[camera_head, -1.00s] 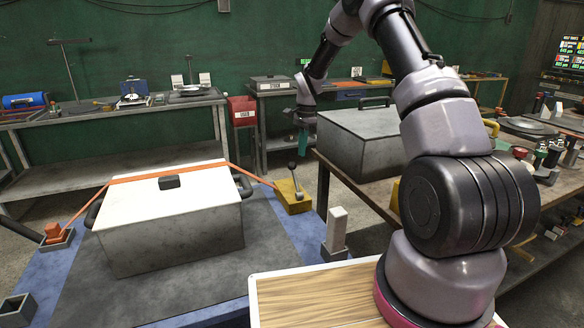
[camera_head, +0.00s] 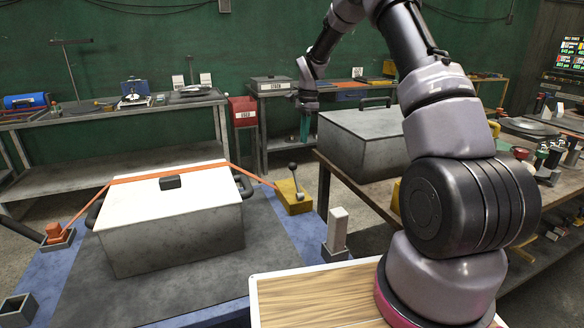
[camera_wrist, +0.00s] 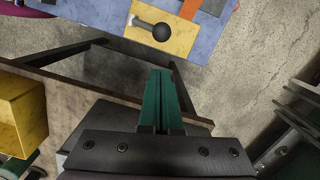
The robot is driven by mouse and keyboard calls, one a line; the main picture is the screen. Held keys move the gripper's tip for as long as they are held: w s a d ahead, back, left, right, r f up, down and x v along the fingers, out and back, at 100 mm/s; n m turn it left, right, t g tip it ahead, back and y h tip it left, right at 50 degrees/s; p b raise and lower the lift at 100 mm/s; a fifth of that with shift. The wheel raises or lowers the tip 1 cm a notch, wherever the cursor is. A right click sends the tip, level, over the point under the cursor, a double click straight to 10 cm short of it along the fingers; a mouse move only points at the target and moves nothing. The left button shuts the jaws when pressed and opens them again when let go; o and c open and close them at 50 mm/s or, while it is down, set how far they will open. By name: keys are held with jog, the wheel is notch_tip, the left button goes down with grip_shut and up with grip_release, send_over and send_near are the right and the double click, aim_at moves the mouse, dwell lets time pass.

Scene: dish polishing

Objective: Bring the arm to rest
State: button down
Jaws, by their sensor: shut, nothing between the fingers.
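My gripper (camera_head: 304,138) hangs from the raised arm in the head view, left of the grey lidded box on the right bench. Its green fingers point down and are clear of everything around them. In the wrist view the green fingers (camera_wrist: 160,85) lie side by side, shut, with nothing held. The bench edge and the floor show below them.
A white-lidded metal box (camera_head: 175,222) with an orange strap stands on the blue mat at left. A yellow block (camera_head: 293,197) with a ball-topped lever is beside it. The grey box (camera_head: 362,140) and small parts crowd the right bench. A red bin (camera_head: 243,120) stands behind.

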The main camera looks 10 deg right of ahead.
jog(key=s+d+r+n+t, duration=0.1)
jog(key=s+r+n+t, duration=0.1)
jog(key=s+r, duration=0.7)
jog(key=s+d+r+n+t, duration=0.15)
jog(key=s+r, duration=0.45)
jog(key=r, duration=0.7)
jog(key=s+r+n+t, duration=0.2)
jog(key=s, duration=1)
jog(key=s+r+n+t+y, duration=0.1)
jog(key=s+r+n+t, duration=0.1)
jog(key=s, duration=0.9)
jog(key=shift+s+d+r+n, duration=0.15)
jog(key=shift+s+r+n, duration=0.25)
jog(key=shift+n, duration=0.15)
